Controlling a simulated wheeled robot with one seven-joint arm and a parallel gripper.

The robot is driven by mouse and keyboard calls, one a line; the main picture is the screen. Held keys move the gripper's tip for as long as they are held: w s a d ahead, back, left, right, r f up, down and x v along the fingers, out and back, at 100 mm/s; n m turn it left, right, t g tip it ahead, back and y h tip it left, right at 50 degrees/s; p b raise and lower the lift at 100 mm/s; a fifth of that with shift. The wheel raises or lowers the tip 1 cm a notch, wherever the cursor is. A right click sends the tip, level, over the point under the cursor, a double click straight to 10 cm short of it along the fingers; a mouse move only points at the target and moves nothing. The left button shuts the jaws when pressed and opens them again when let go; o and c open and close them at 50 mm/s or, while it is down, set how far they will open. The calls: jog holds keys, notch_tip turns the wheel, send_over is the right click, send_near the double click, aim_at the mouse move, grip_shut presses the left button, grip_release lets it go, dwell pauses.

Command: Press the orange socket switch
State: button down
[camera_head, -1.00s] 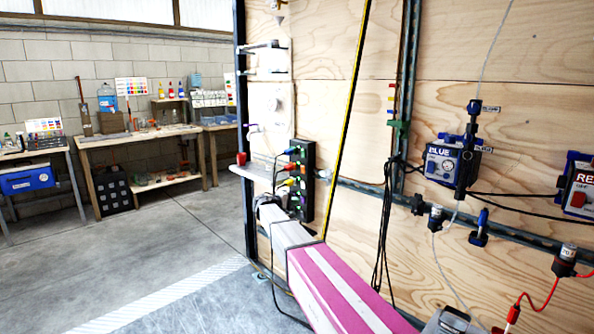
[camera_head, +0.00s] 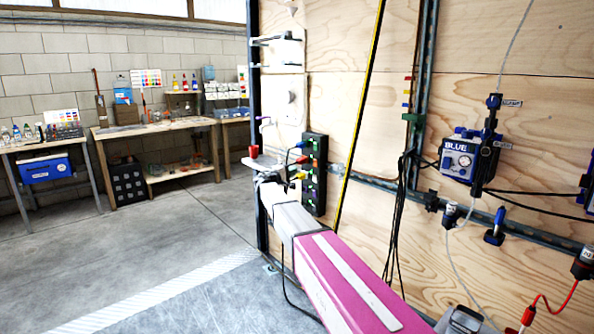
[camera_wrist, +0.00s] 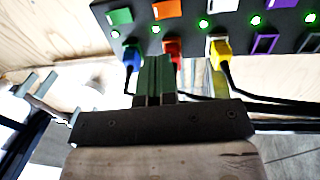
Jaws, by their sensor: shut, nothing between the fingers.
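The black socket strip (camera_head: 314,175) is mounted upright on the wooden wall. In the wrist view, the strip (camera_wrist: 188,26) crosses the top, with the orange switch (camera_wrist: 166,9) between a green switch (camera_wrist: 120,16) and a white switch (camera_wrist: 222,5). Blue (camera_wrist: 131,58), red (camera_wrist: 173,48) and yellow (camera_wrist: 220,50) plugs sit below these switches. My gripper (camera_wrist: 154,62) is shut and empty. Its green fingers point at the strip just below the orange switch, between the blue and red plugs. Contact with the strip cannot be told. In the head view, the gripper end is small beside the strip.
Black cables (camera_wrist: 270,100) run from the plugs close to my gripper's right side. A small shelf (camera_head: 262,164) with a red cup (camera_head: 254,151) is left of the strip. A blue-labelled box (camera_head: 460,157) hangs further right. The floor at left is clear.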

aim_at(315, 160)
jog(key=x, duration=1.2)
jog(key=shift+w+d+r, duration=0.15)
jog(key=shift+w+d, duration=0.15)
jog(key=shift+s+a+r, duration=0.1)
jog(key=shift+s+a, duration=0.3)
jog(key=shift+s, duration=0.05)
jog(key=r+v, duration=0.3)
jog(key=v, duration=1)
jog(key=shift+a, duration=0.2)
